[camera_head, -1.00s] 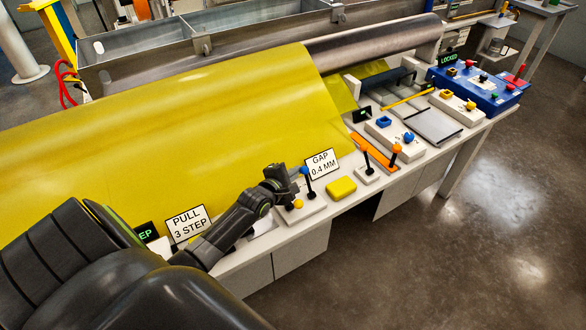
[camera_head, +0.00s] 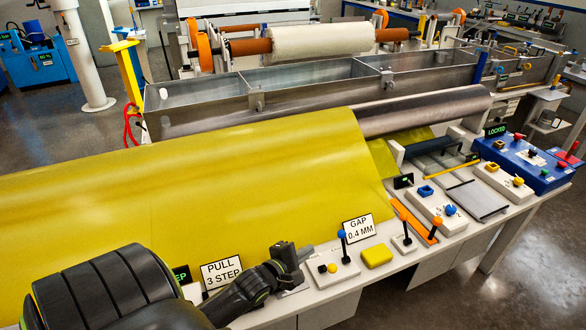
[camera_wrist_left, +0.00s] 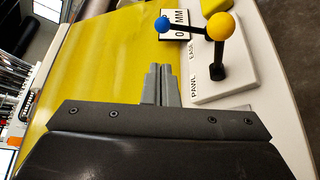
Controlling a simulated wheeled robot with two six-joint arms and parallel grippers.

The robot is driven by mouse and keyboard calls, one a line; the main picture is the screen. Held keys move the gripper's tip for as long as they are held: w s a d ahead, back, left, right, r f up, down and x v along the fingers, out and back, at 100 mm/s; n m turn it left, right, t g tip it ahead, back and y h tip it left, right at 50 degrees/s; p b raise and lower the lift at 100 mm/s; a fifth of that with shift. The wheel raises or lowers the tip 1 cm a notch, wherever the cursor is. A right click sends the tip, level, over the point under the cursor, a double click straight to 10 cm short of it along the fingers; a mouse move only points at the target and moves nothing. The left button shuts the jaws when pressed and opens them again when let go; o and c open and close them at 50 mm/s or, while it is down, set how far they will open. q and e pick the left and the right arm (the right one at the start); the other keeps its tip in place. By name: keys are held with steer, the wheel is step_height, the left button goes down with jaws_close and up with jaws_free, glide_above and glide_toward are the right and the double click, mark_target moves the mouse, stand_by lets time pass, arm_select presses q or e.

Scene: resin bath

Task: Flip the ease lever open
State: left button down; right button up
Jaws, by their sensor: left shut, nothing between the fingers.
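A pale lever plate (camera_head: 347,271) stands on the bench edge. It carries a dark lever with a blue knob (camera_head: 342,234) and a low yellow knob (camera_head: 332,268). In the left wrist view the plate (camera_wrist_left: 243,83) bears the words PAWL and EASE, with a blue knob (camera_wrist_left: 162,24) and a yellow knob (camera_wrist_left: 221,27) on dark stems. I cannot tell which lever is the ease lever. My left gripper (camera_head: 306,252) is just left of the plate, apart from the levers. Its fingers (camera_wrist_left: 162,72) are shut and empty. My right gripper is out of view.
A yellow sheet (camera_head: 200,180) drapes behind the bench. Signs PULL 3 STEP (camera_head: 221,273) and GAP 0.4 MM (camera_head: 359,228) stand along its edge. Right of the plate are a yellow block (camera_head: 377,255), an orange-knobbed lever (camera_head: 404,220) and a blue control box (camera_head: 522,163).

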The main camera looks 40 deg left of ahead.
arm_select(q)
steer(key=shift+p+v, duration=0.4)
steer(key=shift+v, duration=2.3)
